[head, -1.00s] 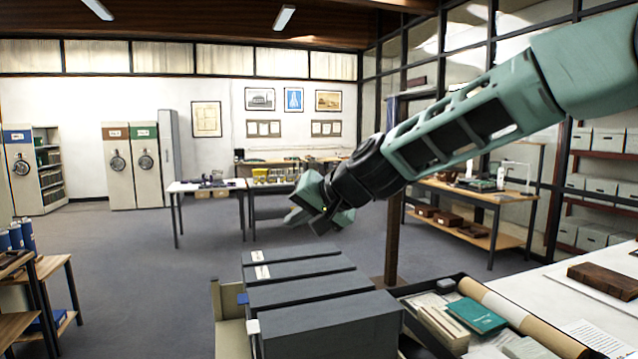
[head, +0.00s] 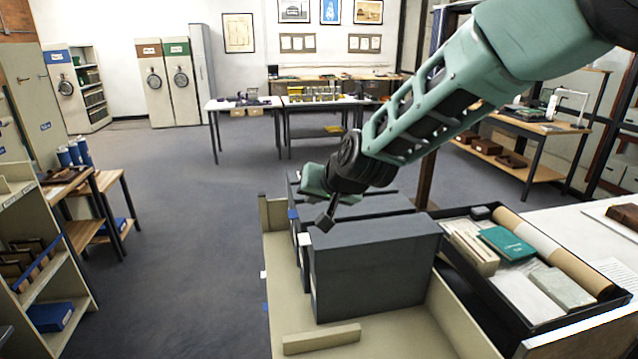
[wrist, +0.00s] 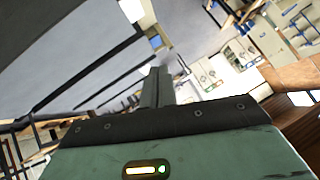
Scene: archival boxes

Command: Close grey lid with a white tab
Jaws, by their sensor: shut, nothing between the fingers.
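A large dark grey box (head: 375,268) stands nearest in a row of grey boxes. In the wrist view the shut fingers (wrist: 156,88) point at the grey surface's edge, with the white tab (wrist: 132,10) beyond.
A blue tab (head: 293,214) marks the box behind. The boxes stand in a cream holder (head: 283,268) with a loose cream bar (head: 321,339). An open black tray (head: 520,318) of papers and a teal book stands at right.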

